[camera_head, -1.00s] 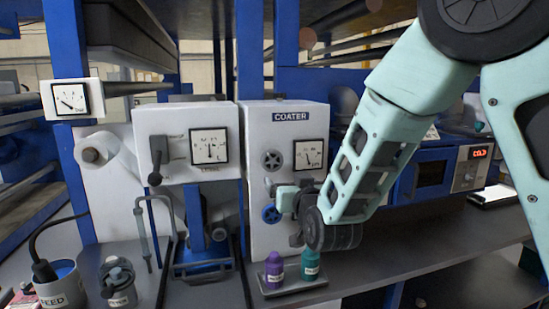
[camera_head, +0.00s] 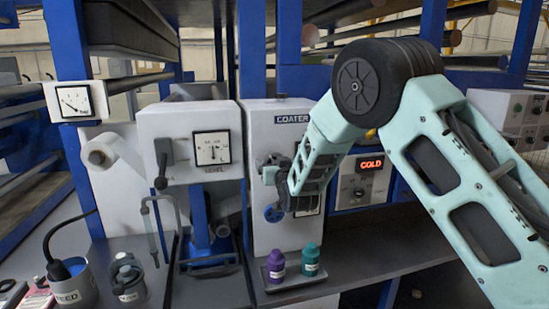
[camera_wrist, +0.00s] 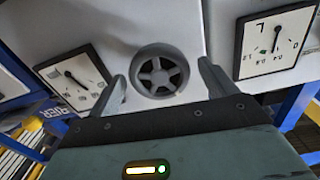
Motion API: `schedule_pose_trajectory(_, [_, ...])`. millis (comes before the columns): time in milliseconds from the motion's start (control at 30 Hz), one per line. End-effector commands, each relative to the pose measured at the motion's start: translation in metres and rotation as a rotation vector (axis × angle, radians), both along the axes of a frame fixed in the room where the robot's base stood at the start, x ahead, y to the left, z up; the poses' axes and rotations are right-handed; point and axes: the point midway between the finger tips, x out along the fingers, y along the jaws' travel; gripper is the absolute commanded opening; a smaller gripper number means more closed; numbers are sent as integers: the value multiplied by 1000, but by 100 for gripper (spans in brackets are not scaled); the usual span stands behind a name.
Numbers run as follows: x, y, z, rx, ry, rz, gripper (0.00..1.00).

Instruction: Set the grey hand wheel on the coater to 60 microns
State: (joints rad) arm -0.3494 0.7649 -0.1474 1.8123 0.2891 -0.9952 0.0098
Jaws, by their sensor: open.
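The coater (camera_head: 262,130) is a white panel with a blue label. In the wrist view its grey five-spoked hand wheel (camera_wrist: 159,72) lies between the two spread fingers of my gripper (camera_wrist: 161,76). I cannot tell whether the fingers reach around the rim or touch it. In the head view my gripper (camera_head: 268,163) covers the wheel. The coater's dial (camera_wrist: 75,76) shows tilted at the left of the wrist view, with a dark needle; its figures are too small to read surely. My arm hides most of this dial in the head view.
A blue hand wheel (camera_head: 273,213) sits below on the coater. The level dial (camera_head: 211,148) is on the machine to its left. Purple (camera_head: 276,263) and teal (camera_head: 310,260) bottles stand on a small tray below. An oven with a COLD display (camera_head: 371,163) is at the right.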

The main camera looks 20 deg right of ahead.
Motion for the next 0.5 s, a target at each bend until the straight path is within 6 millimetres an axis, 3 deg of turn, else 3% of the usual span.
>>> schedule_pose_trajectory(167, [11,0,0,0,0,0,84])
schedule_pose_trajectory(433, [13,0,0,0,-1,0,84])
schedule_pose_trajectory(467, [13,0,0,0,0,0,81])
schedule_pose_trajectory(500, [13,0,0,0,0,0,70])
